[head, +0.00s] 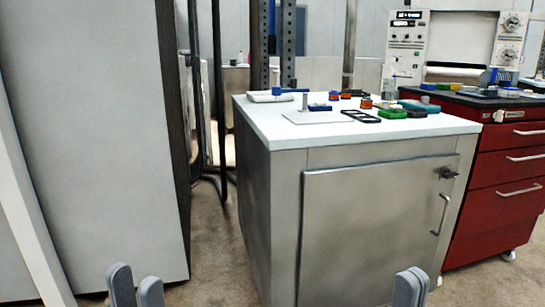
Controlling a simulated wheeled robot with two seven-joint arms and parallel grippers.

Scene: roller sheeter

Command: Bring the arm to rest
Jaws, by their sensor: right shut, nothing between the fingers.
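My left gripper (135,287) shows at the bottom left, with two grey fingertips side by side above the floor. How far apart its fingers are is unclear from this angle, and I see nothing held at the tips. My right gripper (410,286) shows at the bottom right, in front of the steel cabinet (375,225). Its fingers are shut together with nothing between them. Both grippers point upward in the picture, low and apart from the cabinet's top. The rest of both arms is out of view.
The cabinet's white top (262,122) carries a flat plate with a post (312,117), a black frame (361,116) and several small coloured items. A red drawer unit (497,185) stands at the right. A large grey panel (90,130) stands at the left. Floor shows between panel and cabinet.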

